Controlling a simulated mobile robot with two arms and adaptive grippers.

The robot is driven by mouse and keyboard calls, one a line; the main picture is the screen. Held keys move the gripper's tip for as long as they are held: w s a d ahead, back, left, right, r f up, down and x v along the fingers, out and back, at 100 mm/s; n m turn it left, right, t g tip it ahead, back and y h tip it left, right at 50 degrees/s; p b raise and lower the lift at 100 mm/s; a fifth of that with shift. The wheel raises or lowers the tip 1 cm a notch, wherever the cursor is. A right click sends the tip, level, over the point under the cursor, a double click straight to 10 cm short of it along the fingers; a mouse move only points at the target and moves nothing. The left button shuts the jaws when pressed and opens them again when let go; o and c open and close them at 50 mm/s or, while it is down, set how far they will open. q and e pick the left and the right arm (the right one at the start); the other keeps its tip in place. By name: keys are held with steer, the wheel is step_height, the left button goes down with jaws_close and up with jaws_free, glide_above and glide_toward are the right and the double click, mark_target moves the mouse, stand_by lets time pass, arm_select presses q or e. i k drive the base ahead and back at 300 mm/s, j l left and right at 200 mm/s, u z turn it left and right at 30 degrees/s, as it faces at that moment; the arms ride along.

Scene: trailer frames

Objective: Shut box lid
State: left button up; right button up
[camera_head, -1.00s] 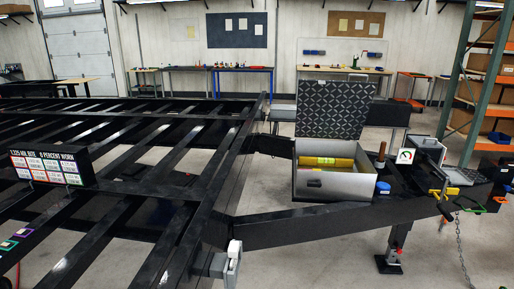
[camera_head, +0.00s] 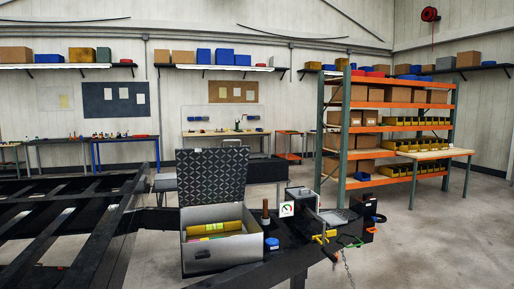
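The box (camera_head: 208,258) is a grey metal toolbox on the black trailer frame, low and left of centre in the head view. Its lid (camera_head: 212,176) stands upright, hinged at the far side, with a dark diamond-patterned inner face. Inside the box lies a yellow cylinder (camera_head: 215,228), with some smaller coloured items partly hidden by the front wall. Neither of my grippers shows in this view.
Right of the box on the trailer are a brown-handled post (camera_head: 265,212), a gauge (camera_head: 286,209), a blue-capped item (camera_head: 272,244) and a yellow-handled part (camera_head: 324,238). An orange shelf rack (camera_head: 400,107) stands behind at right. Open floor (camera_head: 440,230) lies to the right.

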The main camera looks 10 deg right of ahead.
mark_target(205, 176)
steer(key=i+l+z, duration=0.3)
steer(key=i, duration=0.45)
steer(key=i+l+z, duration=0.1)
steer(key=i+z, duration=0.15)
steer(key=i, duration=0.55)
